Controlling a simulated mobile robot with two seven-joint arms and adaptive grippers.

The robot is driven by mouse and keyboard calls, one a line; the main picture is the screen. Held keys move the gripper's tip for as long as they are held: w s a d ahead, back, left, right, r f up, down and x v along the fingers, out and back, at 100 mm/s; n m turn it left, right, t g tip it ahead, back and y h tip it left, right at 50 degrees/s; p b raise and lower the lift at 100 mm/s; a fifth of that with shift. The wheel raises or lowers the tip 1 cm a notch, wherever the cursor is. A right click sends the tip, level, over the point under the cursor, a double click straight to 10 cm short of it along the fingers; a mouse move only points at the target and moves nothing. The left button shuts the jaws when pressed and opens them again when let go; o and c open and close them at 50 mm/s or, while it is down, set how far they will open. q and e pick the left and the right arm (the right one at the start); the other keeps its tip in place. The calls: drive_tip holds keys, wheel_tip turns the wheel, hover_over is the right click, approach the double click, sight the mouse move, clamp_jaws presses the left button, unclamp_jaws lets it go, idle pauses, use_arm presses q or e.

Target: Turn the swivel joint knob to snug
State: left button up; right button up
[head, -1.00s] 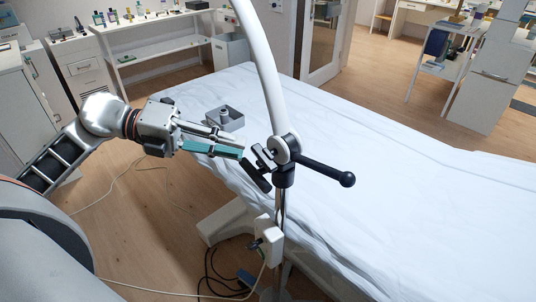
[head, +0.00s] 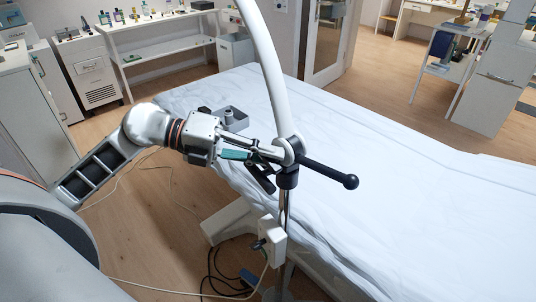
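The swivel joint (head: 293,146) is a round white-and-dark collar at the foot of a curved white arm, on top of a metal post. Its small dark knob, on the left side of the joint, is now mostly hidden behind my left gripper. My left gripper (head: 272,154) comes in from the left with its fingertips at the knob's place, against or just in front of the joint. I cannot tell whether its fingers are closed on the knob. My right gripper is not in view.
The couch (head: 400,190), under a white sheet, fills the right side behind the post. A grey tray (head: 231,117) sits on it behind my gripper. A dark handle (head: 262,180) hangs below the joint. Cables (head: 215,268) lie on the floor. A white shelf stands behind.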

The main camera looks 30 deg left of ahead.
use_arm(q)
clamp_jaws()
drive_tip(key=m+y+p, duration=0.1)
drive_tip(key=p, duration=0.1)
drive_tip(key=r+y+p, duration=0.1)
drive_tip(key=p, duration=0.1)
drive_tip(key=shift+s+d+m+y, duration=0.1)
drive_tip(key=shift+m+y, duration=0.2)
drive_tip(key=shift+m, duration=0.1)
drive_tip(key=shift+f+m+y, duration=0.3)
drive_tip(key=shift+f+y, duration=0.05)
drive_tip(key=shift+y, duration=0.15)
drive_tip(key=o, duration=0.5)
unclamp_jaws()
drive_tip(key=shift+f, duration=0.15)
